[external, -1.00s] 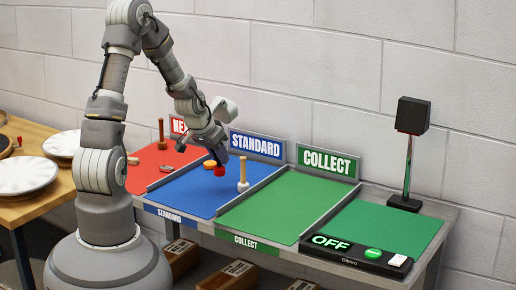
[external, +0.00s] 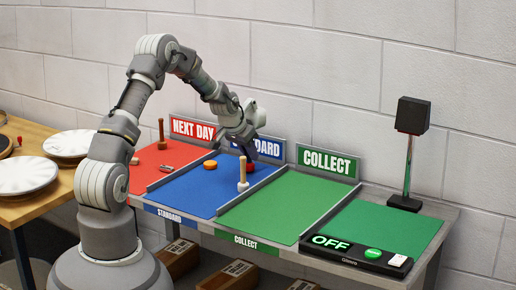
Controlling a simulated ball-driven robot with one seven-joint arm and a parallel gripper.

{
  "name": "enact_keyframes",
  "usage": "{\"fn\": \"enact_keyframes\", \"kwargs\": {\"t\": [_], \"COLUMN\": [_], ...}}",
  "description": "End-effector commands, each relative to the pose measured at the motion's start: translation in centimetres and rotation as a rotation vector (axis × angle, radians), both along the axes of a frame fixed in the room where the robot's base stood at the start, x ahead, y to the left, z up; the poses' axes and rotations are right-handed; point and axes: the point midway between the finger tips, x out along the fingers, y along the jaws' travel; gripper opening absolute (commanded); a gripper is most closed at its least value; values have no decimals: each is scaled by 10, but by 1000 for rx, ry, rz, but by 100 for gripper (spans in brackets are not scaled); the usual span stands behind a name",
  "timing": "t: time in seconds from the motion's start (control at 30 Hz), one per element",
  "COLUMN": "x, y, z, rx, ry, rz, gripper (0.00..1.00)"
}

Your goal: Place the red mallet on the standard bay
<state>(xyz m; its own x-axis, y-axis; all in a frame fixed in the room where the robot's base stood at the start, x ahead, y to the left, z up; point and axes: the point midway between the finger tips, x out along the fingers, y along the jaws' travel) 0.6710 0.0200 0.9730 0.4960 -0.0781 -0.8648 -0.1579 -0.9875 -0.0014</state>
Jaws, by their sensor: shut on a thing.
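My gripper (external: 246,152) is low over the back right part of the blue standard bay (external: 192,193), in front of its sign. It is shut on the red mallet (external: 248,168), of which a small red part shows below the jaws. The rest of the mallet is hidden by the gripper. The red part is at or just above the blue surface; I cannot tell if it touches. An orange round piece (external: 210,165) lies to the left on the blue bay.
The red next day bay (external: 150,155) at left holds a few small pieces, one with an upright wooden handle (external: 161,133). The green collect bay (external: 270,208) is clear. A control box (external: 358,250) reading OFF and a dark post (external: 410,150) stand at right.

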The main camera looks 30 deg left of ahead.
Motion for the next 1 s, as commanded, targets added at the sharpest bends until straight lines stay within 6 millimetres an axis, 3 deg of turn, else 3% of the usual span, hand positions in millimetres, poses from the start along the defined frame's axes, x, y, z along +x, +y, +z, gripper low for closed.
{"fn": "enact_keyframes", "kwargs": {"t": [0.37,0.4,0.5,0.8,1.0], "x": [0,0,0,0,-14], "y": [0,0,0,0,2], "z": [-8,-7,-7,-4,24], "rx": [0,0,0,0,0], "ry": [-1,-1,-1,-1,-3], "rz": [0,0,0,0,0], "gripper": [0,27,46,46,46]}}
